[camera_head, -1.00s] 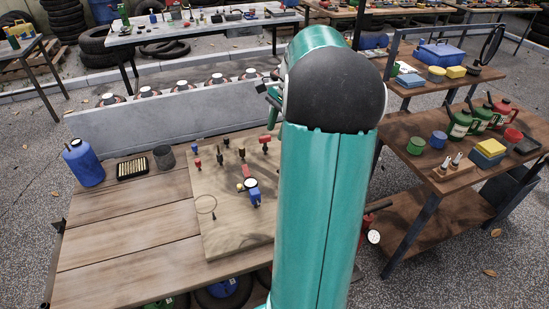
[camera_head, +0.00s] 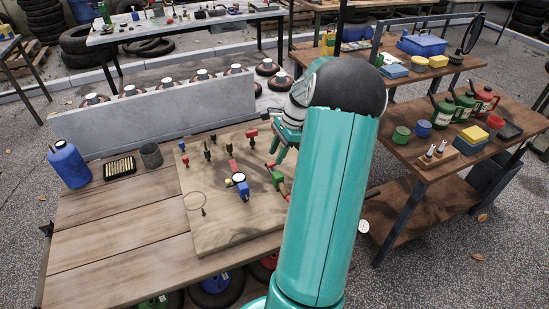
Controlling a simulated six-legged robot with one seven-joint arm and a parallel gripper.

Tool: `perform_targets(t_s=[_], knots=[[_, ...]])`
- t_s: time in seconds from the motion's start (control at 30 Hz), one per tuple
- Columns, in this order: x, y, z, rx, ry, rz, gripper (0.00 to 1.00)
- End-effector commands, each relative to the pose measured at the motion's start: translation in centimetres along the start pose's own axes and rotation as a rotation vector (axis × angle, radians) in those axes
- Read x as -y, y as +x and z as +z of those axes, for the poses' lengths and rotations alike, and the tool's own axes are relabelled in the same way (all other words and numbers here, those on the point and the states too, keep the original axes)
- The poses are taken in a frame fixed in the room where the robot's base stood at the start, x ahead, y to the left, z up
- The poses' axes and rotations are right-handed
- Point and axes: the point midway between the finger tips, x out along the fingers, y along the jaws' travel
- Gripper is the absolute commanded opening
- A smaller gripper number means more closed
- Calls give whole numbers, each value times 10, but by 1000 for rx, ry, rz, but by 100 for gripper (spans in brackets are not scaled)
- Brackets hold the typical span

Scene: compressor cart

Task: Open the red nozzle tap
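A wooden board (camera_head: 222,227) lies on the bench with several small fittings standing on it. A red T-shaped tap (camera_head: 251,134) stands near its back right. A red-handled piece (camera_head: 233,167) is by the gauge with the blue body (camera_head: 242,188). A small red fitting (camera_head: 185,160) stands at the left. A green and red piece (camera_head: 273,177) lies at the right, partly hidden by my arm. I cannot tell which red part is the nozzle tap. My gripper (camera_head: 273,163) points down over the board's right side, right of the red T-shaped tap. Its finger opening is too small to judge.
A grey wall (camera_head: 160,115) with several domed parts behind it closes the bench's back. A blue bottle (camera_head: 68,165), a black tray (camera_head: 119,168) and a dark cup (camera_head: 151,155) stand left. The bench's front left is clear. A loaded wooden shelf (camera_head: 400,165) stands right.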

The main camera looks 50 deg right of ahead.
Motion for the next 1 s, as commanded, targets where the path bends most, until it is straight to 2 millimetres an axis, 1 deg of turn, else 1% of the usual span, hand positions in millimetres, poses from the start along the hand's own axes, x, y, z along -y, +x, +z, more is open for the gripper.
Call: perform_targets(t_s=[0.03,0.2,0.5,0.57,0.6,0.7,1.0], knots=[[0,8,0,2,-1,2,36],[0,24,0,1,0,1,36],[0,26,0,0,-1,-1,36],[0,26,0,0,-1,-1,25],[0,26,0,-1,-1,-1,17],[0,26,0,-1,-1,-1,0],[1,26,0,-1,-17,6,0]])
